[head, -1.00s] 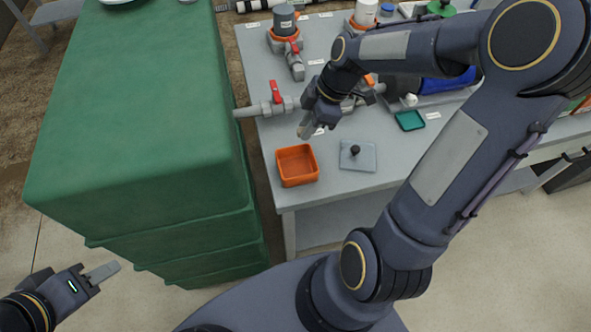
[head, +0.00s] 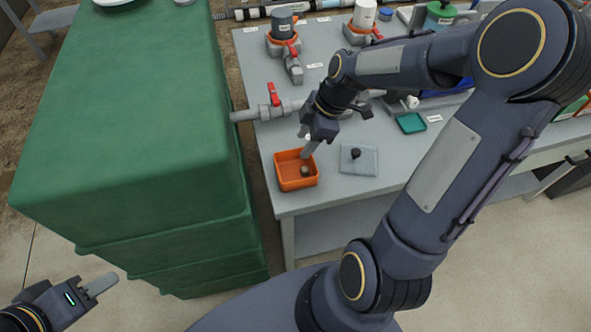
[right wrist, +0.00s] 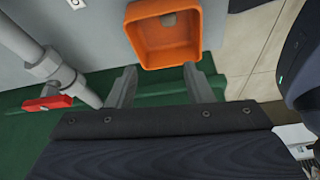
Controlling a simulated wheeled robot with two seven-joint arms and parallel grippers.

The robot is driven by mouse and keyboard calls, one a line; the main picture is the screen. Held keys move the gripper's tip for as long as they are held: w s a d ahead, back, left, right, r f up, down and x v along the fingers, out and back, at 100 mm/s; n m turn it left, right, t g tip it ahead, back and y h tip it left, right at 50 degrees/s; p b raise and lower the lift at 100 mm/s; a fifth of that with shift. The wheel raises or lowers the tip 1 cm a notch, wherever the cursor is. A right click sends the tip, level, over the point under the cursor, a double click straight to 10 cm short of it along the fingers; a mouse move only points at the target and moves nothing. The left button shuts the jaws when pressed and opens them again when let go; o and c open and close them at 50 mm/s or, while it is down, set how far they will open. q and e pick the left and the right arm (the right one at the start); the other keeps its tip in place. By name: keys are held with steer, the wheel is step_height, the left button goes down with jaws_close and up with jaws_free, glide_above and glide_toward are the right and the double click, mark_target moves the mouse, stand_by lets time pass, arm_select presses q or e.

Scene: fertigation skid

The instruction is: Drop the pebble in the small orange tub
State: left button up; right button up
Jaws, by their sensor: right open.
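The small orange tub (head: 281,182) sits on the grey bench near its front left corner. It also shows at the top of the right wrist view (right wrist: 142,48). A small brownish pebble (head: 304,171) is inside the tub, and it shows as a small lump in the right wrist view (right wrist: 168,19). My right gripper (head: 308,153) is just above the tub's back right rim. In the right wrist view its fingers (right wrist: 160,78) stand apart with nothing between them. My left gripper (head: 104,284) is low at the left, away from the bench; its finger gap cannot be made out.
A grey square plate with a black knob (head: 359,160) lies right of the tub. A teal tray (head: 411,123) is further right. A pipe with a red-handled valve (head: 272,97) is behind the tub. A large green block (head: 130,130) stands left of the bench.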

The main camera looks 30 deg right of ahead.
steer(key=v, duration=0.7)
steer(key=shift+d+r, duration=0.15)
steer(key=shift+r, duration=0.2)
steer(key=s+a+m+t, duration=0.2)
steer(key=s+a+m, duration=0.2)
steer(key=s+m, duration=0.3)
steer(key=s+a+r+m+t, duration=0.1)
steer(key=s+a+m, duration=0.3)
steer(key=s+m, duration=0.4)
steer(key=shift+s+r+t, duration=0.2)
steer(key=shift+r+t, duration=0.1)
steer(key=shift+t, duration=0.1)
